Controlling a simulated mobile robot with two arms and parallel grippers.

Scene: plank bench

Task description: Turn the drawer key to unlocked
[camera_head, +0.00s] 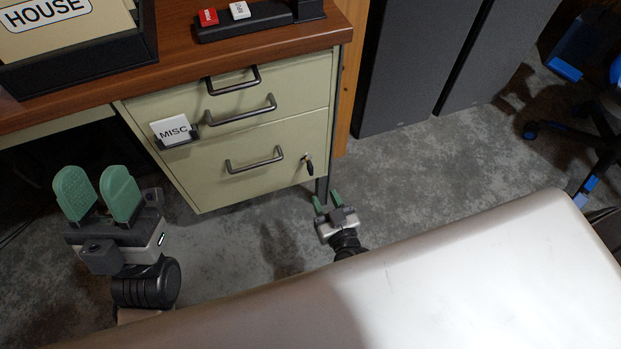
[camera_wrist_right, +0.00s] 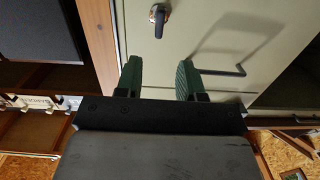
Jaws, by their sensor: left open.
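The drawer key (camera_head: 309,165) sits in its lock at the right side of the bottom drawer (camera_head: 235,175) of a pale green cabinet. It also shows in the right wrist view (camera_wrist_right: 158,16), beyond my fingertips, with its dark grip hanging from a round lock. My right gripper (camera_head: 327,201) is open and empty, below the key and apart from it. In the right wrist view its two green fingers (camera_wrist_right: 160,75) stand apart, with the cabinet front beyond them. My left gripper (camera_head: 97,194) is open and empty, at the left, away from the cabinet.
The bottom drawer's bar handle (camera_head: 254,161) is left of the key. A MISC label holder (camera_head: 174,131) juts out from the cabinet's left side. The wooden desk top (camera_head: 190,63) overhangs above. Dark panels (camera_head: 415,65) stand at the right. Concrete floor (camera_head: 430,145) is open right of the cabinet.

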